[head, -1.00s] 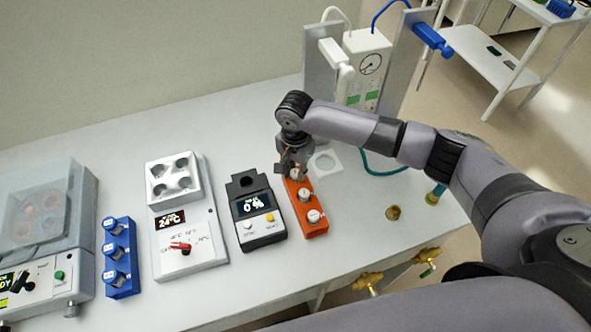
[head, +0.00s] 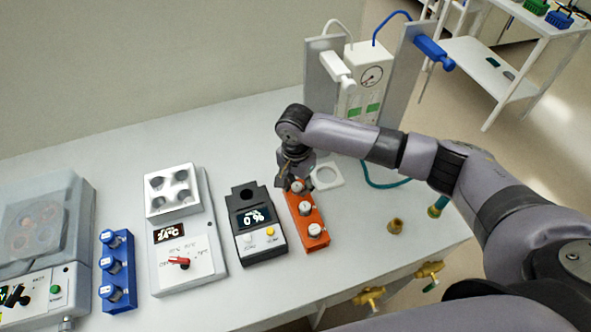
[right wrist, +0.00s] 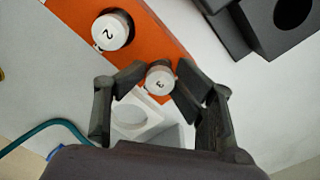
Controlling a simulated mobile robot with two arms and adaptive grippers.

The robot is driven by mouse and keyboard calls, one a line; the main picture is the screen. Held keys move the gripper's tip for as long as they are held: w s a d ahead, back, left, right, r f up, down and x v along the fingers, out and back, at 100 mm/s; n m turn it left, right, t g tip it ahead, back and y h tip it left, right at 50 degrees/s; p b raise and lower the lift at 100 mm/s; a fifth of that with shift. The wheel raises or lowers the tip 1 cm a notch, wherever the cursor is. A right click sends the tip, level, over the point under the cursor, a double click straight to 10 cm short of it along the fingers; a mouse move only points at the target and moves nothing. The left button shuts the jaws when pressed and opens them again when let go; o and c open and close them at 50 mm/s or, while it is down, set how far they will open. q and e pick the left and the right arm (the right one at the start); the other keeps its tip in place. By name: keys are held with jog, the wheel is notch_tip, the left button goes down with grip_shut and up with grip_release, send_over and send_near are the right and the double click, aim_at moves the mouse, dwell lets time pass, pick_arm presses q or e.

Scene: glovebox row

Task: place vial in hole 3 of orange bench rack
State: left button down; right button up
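The orange bench rack (head: 320,243) stands upright at the middle of the bench, with white-capped vials in a row. My right gripper (head: 296,186) is at the rack's far end, its fingers on both sides of a white-capped vial (right wrist: 160,78) whose cap reads 3. The fingers look closed against this cap. The vial is in line with the others at the far hole; how deep it sits is hidden. A vial capped 2 (right wrist: 112,31) stands beside it in the orange rack. My left gripper is out of view.
A dark meter reading 0 % (head: 255,222) stands close left of the rack. Further left are a heater block (head: 184,235) and a blue rack (head: 118,275) with vials. A white ring plate (head: 327,175) lies just right of the gripper; a brass fitting (head: 395,226) stands further right.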

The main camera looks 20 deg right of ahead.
aim_at(296, 185)
notch_tip(296, 185, up, 13)
jog(key=b, duration=0.2)
jog(key=shift+w+f+b, duration=0.15)
jog(key=shift+w+b, duration=0.1)
jog(key=shift+b, duration=0.1)
jog(key=shift+f, duration=0.1)
